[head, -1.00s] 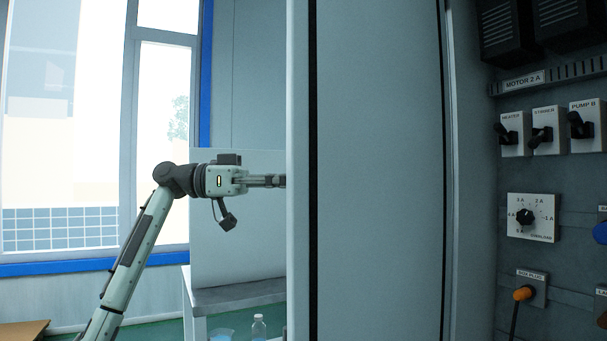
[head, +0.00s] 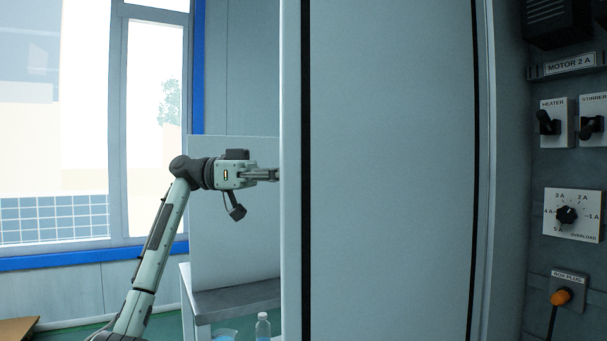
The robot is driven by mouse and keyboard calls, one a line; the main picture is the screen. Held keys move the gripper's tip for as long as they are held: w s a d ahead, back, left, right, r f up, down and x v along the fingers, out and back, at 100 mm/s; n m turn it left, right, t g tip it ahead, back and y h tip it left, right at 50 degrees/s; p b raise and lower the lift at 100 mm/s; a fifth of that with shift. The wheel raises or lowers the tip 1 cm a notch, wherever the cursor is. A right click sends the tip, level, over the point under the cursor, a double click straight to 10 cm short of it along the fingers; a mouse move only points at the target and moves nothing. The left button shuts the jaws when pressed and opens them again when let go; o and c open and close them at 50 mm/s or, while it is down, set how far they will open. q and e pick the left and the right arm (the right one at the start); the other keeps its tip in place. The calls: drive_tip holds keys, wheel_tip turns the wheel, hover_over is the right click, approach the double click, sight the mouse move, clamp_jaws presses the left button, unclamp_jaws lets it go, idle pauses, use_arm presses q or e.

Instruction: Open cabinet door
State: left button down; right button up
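The cabinet door (head: 392,170) stands open, swung out to the left of the cabinet interior. Its inner face, with a dark seal strip along its edge, fills the middle of the head view. My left gripper (head: 272,174) reaches the door's outer left edge from the left. Its fingertips meet or pass behind that edge, so I cannot tell whether they are open or shut, or touching. My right gripper is not in view.
Inside the cabinet at right are a heater switch (head: 551,122), an overload dial (head: 572,214) and a plug (head: 561,297). A bench (head: 235,298) and a bottle (head: 262,327) stand behind my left arm. Windows are at far left.

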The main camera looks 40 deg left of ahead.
use_arm(q)
drive_tip(key=shift+a, duration=0.25)
drive_tip(key=c, duration=1.7)
unclamp_jaws()
drive_tip(key=shift+a, duration=0.15)
drive_tip(key=shift+o, duration=0.6)
drive_tip(key=v, duration=1.2)
